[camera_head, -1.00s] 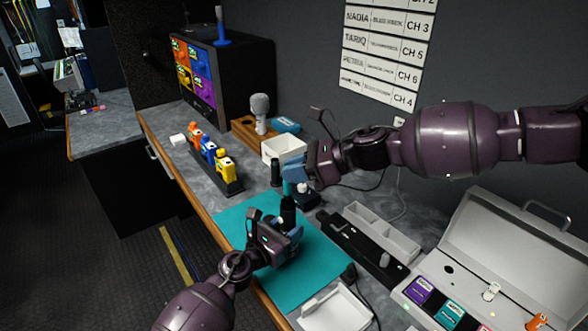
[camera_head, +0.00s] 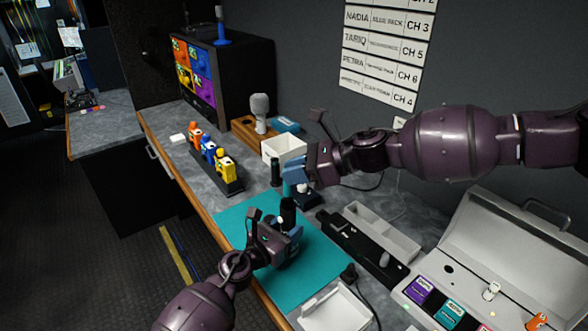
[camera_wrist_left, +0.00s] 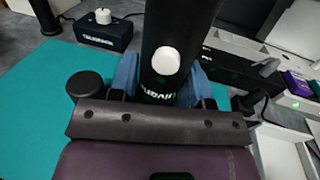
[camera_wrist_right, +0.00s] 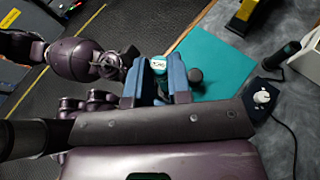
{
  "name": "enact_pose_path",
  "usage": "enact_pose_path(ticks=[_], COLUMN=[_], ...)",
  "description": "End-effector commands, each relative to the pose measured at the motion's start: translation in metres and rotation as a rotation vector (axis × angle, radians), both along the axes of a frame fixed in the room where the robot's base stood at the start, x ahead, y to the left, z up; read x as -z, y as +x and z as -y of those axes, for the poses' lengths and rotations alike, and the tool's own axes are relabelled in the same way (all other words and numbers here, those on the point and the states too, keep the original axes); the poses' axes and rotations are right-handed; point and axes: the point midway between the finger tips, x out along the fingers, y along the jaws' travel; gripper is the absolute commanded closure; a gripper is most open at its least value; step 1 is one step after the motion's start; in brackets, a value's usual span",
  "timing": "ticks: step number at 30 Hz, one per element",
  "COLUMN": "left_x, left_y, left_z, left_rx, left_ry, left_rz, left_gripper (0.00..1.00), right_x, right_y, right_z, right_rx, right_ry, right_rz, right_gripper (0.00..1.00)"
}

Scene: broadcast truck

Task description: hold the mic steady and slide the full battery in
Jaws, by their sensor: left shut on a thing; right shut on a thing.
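My left gripper (camera_head: 282,237) is shut on the black mic body (camera_head: 288,212) and holds it upright over the teal mat. In the left wrist view the mic (camera_wrist_left: 180,30) stands between the blue fingers, with a round white button and pale lettering. My right gripper (camera_head: 291,178) is shut on a slim teal battery (camera_head: 287,188), just above the mic's upper end. In the right wrist view the battery's pale labelled end (camera_wrist_right: 159,65) shows between the fingers. Whether battery and mic touch is hidden.
The teal mat (camera_head: 315,262) lies below. A dark cylinder (camera_head: 275,172) stands behind it, near a white bin (camera_head: 284,149). A rack of coloured packs (camera_head: 217,167) is at left. A long black tray (camera_head: 362,248) and an open case (camera_head: 505,250) are at right.

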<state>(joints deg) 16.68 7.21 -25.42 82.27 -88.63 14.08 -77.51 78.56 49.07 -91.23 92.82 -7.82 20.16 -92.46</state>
Motion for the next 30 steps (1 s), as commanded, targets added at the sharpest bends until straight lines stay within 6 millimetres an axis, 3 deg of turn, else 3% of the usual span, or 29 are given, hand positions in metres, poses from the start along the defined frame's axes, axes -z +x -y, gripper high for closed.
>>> enact_pose_path(ticks=[30], left_x=[0.002], left_y=[-0.001], left_z=[0.000], left_rx=[0.001], left_ry=[0.002], left_rz=[-0.004], left_gripper=[0.90], right_x=[0.021], right_y=[0.000], right_z=[-0.001], right_rx=[-0.001], right_ry=[0.000], right_rz=[0.001], right_gripper=[1.00])
